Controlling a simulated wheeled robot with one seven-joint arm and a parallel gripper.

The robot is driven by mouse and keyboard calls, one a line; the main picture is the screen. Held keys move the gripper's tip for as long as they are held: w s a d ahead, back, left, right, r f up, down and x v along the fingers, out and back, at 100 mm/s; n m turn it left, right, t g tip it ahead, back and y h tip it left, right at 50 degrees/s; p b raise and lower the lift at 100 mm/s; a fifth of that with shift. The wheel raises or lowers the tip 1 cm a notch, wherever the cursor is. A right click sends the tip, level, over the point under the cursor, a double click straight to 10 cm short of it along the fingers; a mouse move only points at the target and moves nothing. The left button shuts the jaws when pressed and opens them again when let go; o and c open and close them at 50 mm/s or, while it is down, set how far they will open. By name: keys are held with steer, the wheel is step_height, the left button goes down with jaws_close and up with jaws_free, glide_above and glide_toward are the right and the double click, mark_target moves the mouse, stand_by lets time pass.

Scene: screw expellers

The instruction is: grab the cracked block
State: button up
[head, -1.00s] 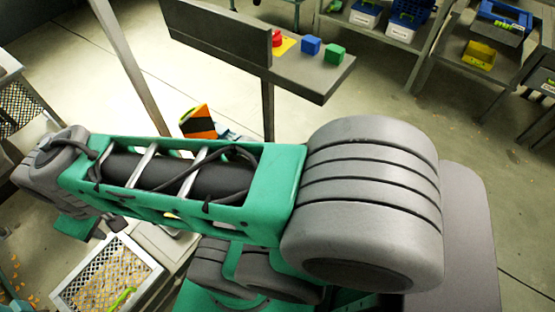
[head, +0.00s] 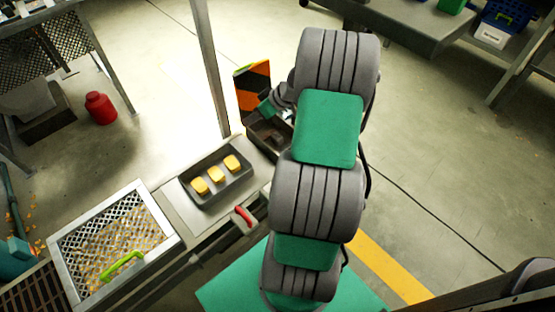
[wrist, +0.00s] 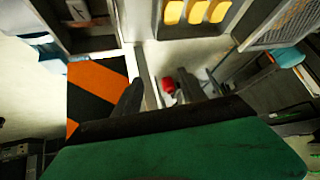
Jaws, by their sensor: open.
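Three yellow blocks (head: 216,174) lie in a row in a dark tray (head: 238,190) left of my arm. They also show at the top of the wrist view (wrist: 196,11). I cannot make out a crack on any of them. A dark open box (head: 262,150) stands beyond the tray, partly behind my arm. In the wrist view, a pale piece with a dark mark (wrist: 77,11) shows inside it; I cannot tell if it is a block. My gripper (wrist: 165,92) is open with nothing between its fingers; my arm mostly hides it in the head view.
An orange-and-black striped panel (head: 254,88) stands beside the dark box. A red handle (head: 243,215) is in front of the tray. A mesh-covered bin (head: 72,240) with a green handle is at lower left. A thin post (head: 211,70) rises behind the bench.

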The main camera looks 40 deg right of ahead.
steer(key=s+d+f+t+b, duration=0.25)
steer(key=d+f, duration=0.45)
steer(key=f, duration=0.4)
steer(key=t+b, duration=0.2)
steer(key=b, duration=0.3)
glide_toward(279, 137)
steer(key=shift+w+a+f+m+h, duration=0.4)
steer(key=shift+w+a+f, duration=0.1)
steer(key=shift+a, duration=0.05)
steer(key=b+x, duration=0.2)
steer(key=x, duration=0.5)
steer(key=shift+w+b, duration=0.3)
steer(key=shift+r, duration=0.15)
steer(key=shift+c, duration=0.2)
jaws_close()
